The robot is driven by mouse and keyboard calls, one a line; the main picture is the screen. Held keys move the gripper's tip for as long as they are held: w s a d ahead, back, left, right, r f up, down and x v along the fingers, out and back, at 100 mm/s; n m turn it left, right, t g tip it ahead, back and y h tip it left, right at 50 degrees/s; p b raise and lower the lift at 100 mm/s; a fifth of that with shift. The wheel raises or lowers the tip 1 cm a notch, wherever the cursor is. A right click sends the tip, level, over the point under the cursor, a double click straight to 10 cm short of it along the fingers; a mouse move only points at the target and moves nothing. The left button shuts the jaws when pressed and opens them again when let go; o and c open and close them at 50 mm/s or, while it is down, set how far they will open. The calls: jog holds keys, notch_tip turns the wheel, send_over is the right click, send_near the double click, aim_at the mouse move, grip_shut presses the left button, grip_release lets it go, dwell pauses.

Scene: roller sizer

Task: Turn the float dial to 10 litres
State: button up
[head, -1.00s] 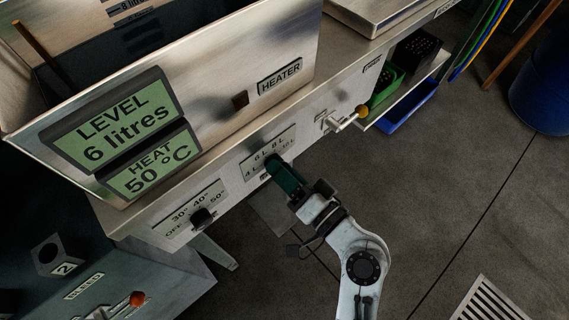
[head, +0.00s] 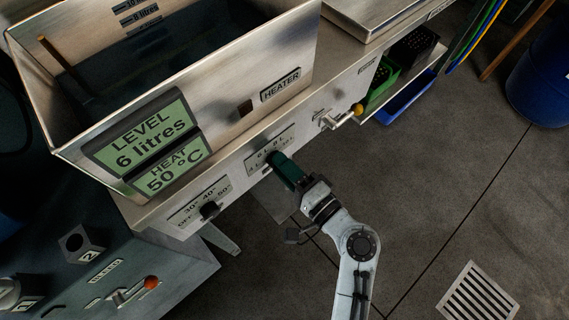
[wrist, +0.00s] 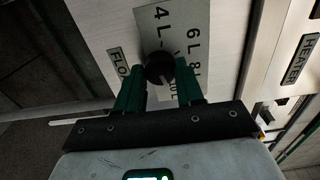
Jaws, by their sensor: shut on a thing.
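The float dial (wrist: 160,68) is a round black knob on a pale scale plate (wrist: 192,25) marked 4 L, 6 L, 8 L and 10 L. My gripper (wrist: 160,80) has its two green fingers on either side of the knob, shut on it. A pale line shows on the knob's face, but I cannot tell which mark it points at. In the head view my gripper (head: 274,160) covers the knob and part of the plate (head: 284,140). The level display (head: 152,137) reads 6 litres.
The heat dial (head: 209,210) sits left of my gripper, and the heat display (head: 166,172) reads 50 °C. A yellow-tipped lever (head: 357,109) is to the right. The open tank (head: 52,110) stands above. Floor in front is clear.

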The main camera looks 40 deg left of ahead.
dwell(0.3)
jog(key=o, duration=1)
jog(key=shift+o, duration=0.2)
jog(key=d, duration=1.1)
jog(key=shift+s, duration=0.4)
jog(key=shift+a, duration=0.1)
